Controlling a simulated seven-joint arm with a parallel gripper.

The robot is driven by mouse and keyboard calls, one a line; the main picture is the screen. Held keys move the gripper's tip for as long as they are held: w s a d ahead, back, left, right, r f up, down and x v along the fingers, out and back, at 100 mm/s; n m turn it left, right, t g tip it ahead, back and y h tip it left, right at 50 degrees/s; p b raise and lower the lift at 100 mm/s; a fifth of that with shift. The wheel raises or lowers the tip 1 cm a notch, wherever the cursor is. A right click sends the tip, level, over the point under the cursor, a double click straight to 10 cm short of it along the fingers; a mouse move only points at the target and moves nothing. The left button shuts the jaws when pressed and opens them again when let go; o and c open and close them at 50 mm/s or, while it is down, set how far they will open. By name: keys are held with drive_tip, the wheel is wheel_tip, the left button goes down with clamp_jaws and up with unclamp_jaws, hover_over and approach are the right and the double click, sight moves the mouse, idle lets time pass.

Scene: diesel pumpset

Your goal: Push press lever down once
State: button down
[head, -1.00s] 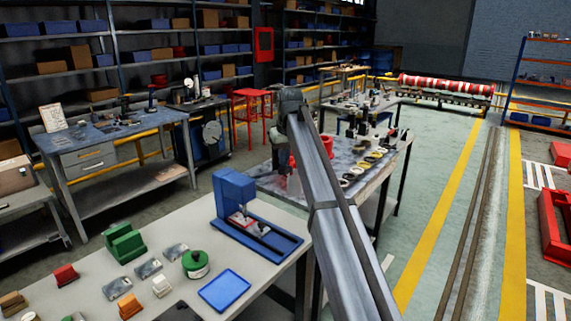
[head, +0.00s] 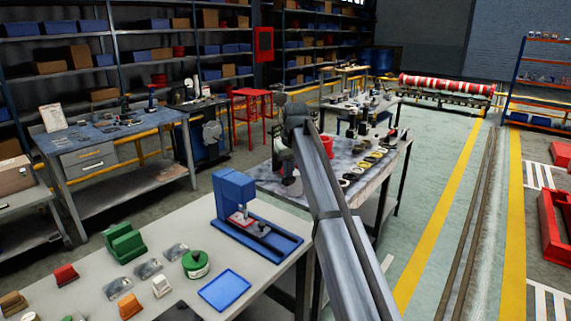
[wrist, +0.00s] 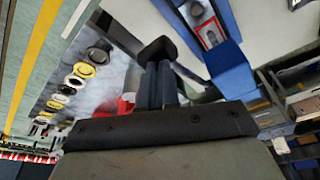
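The blue press (head: 235,200) stands upright on its long blue base at the back right of the near grey workbench. A small red and pale part sits on the base below its head. I cannot make out a separate lever. The press also shows at the upper right of the wrist view (wrist: 230,68). My gripper (head: 288,180) hangs to the right of the press, apart from it, and is mostly hidden by my arm in the head view. In the wrist view its dark fingers (wrist: 158,70) lie close together, with nothing seen between them.
A blue tray (head: 224,291), a green round part (head: 196,264) and a green block (head: 124,242) lie on the near bench, left and front of the press. A second table (head: 365,185) with rings and a red bucket (head: 299,150) stands behind my arm.

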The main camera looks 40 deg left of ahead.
sight(292, 180)
drive_tip(key=shift+d+f, duration=0.2)
drive_tip(key=shift+f, duration=0.1)
drive_tip(key=shift+d+f, duration=0.25)
drive_tip(key=shift+f, duration=0.9)
drive_tip(key=shift+d+f, duration=0.25)
drive_tip(key=shift+f, duration=0.9)
drive_tip(key=shift+r, duration=0.15)
wheel_tip(292, 180, up, 17)
drive_tip(key=a, duration=0.2)
idle(1.0)
idle(0.4)
